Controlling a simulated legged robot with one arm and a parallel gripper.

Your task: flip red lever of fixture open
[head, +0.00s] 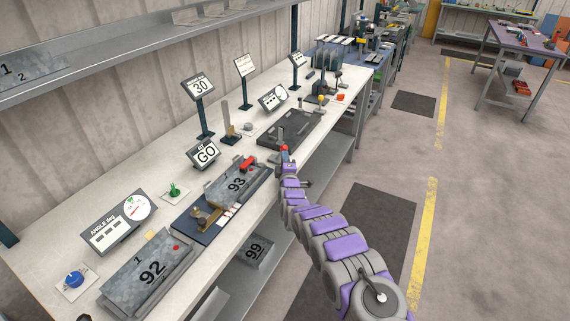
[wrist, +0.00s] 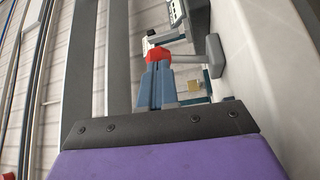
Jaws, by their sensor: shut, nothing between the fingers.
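A red lever end (wrist: 158,54) shows right at the tips of my gripper (wrist: 158,84) in the wrist view, with a grey bar running right from it. In the head view the red end (head: 284,148) sits at the tip of my purple and grey arm, by the near left end of the dark fixture plate (head: 297,130). A grey post rises just behind it. The blue-grey fingers are together and hold nothing. I cannot tell whether they touch the red part. The lever's base is partly hidden by my arm.
A red block (head: 248,163) lies by the plate marked 93 (head: 237,184), left of my gripper. The GO sign (head: 205,154) and the sign marked 30 (head: 198,87) stand behind. The floor right of the bench is open.

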